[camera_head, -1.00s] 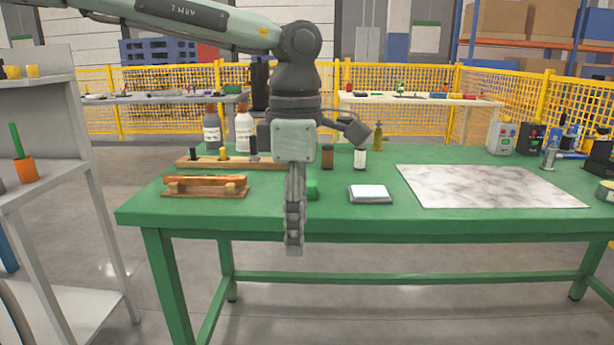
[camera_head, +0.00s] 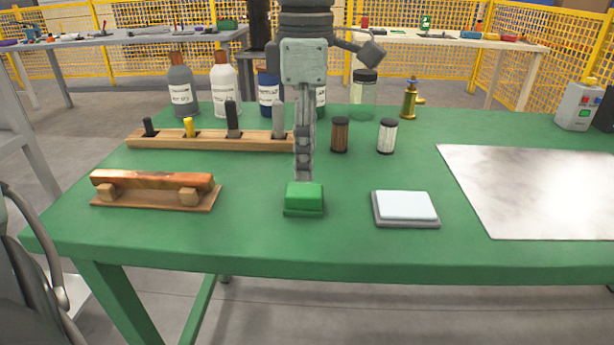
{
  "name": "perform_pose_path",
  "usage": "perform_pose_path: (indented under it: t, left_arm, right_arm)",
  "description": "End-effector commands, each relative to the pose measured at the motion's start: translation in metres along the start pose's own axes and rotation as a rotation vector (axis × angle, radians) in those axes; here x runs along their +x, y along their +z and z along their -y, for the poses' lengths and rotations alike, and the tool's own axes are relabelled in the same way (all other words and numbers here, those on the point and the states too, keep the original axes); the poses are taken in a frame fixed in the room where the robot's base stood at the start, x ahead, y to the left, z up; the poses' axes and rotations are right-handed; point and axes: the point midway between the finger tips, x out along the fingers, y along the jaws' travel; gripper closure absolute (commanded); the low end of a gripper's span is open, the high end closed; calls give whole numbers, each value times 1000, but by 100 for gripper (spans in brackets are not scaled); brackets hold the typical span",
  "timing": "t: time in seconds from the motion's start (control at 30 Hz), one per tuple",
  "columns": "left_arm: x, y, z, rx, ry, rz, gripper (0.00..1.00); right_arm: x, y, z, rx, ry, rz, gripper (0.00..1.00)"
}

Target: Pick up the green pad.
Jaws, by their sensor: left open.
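The green pad (camera_head: 304,198) is a small green block with a darker green base. It lies on the green table near the front edge, between a wooden stand and a white pad. My left gripper (camera_head: 304,172) points straight down, with its fingers seen edge-on in line with the pad. The fingertips end at the pad's back upper edge in the picture. The gap between the fingers is hidden from this side, and I cannot tell whether they touch the pad. The left gripper is open and holds nothing that I can see. My right gripper is not in view.
A white pad on a grey base (camera_head: 405,208) lies to the right, and a wooden stand (camera_head: 155,190) to the left. Behind are a wooden tool rack (camera_head: 210,140), bottles (camera_head: 223,88) and two small jars (camera_head: 339,135). A marbled sheet (camera_head: 540,190) covers the right side.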

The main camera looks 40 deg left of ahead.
Motion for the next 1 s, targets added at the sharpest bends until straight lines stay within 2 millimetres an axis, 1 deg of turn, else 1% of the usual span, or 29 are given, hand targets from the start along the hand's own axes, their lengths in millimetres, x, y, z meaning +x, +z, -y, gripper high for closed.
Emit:
perform_pose_path:
  t: [0.07, 0.17, 0.37, 0.6, 0.7, 0.97, 1.0]
  left_arm:
    - [1, 0, 0, 1, 0, 0, 37]
    - [9, 0, 0, 1, -2, -2, 37]
    - [32, -1, 1, 0, -3, -1, 37]
    - [67, -4, 2, 0, -2, -2, 37]
    - [76, -4, 2, 0, -2, 0, 37]
    - [78, -4, 1, 0, 0, 1, 37]
    - [78, -4, 1, 0, 0, 1, 42]
  right_arm:
    - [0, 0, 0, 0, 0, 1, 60]
    - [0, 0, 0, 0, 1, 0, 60]
    - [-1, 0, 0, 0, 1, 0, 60]
    - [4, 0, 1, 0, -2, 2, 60]
    - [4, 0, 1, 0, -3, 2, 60]
    - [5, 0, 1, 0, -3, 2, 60]
    - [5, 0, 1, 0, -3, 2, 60]
